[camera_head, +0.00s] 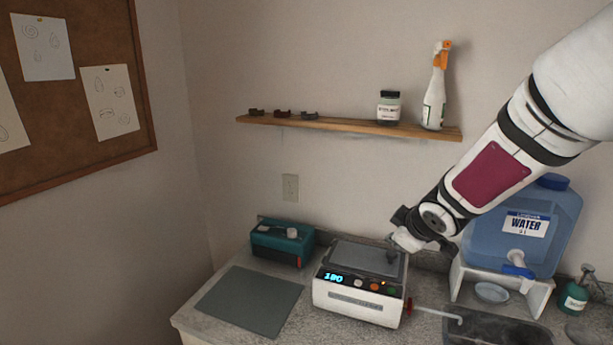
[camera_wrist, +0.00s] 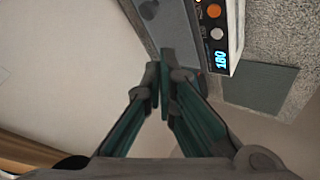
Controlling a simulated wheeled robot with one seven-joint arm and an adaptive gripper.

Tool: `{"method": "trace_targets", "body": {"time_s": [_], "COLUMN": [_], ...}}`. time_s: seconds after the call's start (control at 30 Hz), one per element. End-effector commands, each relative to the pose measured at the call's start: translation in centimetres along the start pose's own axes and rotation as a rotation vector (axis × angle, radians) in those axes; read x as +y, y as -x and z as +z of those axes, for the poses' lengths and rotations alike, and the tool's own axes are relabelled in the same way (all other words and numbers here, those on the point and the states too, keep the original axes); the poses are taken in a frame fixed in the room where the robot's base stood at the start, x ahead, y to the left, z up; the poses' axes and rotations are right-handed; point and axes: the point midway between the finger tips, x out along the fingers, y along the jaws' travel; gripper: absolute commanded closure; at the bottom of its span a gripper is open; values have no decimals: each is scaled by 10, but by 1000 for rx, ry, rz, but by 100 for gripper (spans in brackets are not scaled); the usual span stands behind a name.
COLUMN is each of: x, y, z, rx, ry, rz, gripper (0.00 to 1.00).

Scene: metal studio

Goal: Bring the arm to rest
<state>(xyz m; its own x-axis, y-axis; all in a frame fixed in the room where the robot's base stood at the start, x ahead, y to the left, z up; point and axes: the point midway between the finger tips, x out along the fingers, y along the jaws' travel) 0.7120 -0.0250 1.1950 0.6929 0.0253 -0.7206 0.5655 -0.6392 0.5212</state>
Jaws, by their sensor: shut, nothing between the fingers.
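My arm reaches in from the upper right in the head view. My gripper (camera_head: 392,256) is at its lower end, over the right side of a white hotplate-like device (camera_head: 357,301) with a grey top and a lit display reading 180. The fingertips are small there, and I cannot tell whether they touch the device. In the wrist view my gripper (camera_wrist: 160,88) has its two green-sided fingers brought together with nothing between them. The device (camera_wrist: 222,35) shows beyond the fingertips at upper right.
A teal box (camera_head: 282,244) and a dark mat (camera_head: 249,300) lie left of the device. A blue water container (camera_head: 490,240) on a white stand is at right, beside a green bottle (camera_head: 573,297). A wooden shelf (camera_head: 350,127) with bottles is on the wall above.

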Motion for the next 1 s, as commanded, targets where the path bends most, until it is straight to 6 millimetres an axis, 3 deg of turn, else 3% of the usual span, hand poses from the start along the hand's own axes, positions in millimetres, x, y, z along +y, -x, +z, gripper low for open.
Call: {"method": "trace_targets", "body": {"time_s": [0.03,0.17,0.37,0.57,0.7,1.0], "x": [6,11,0,-30,-62,-125], "y": [20,64,131,192,230,280], "z": [0,9,25,42,54,69], "rx": [-25,-96,-178,-229,-248,-263], "ry": [-32,-140,-325,-520,-653,-845], "rz": [27,71,107,96,56,-67], "gripper": [100,100,100,100,100,100]}}
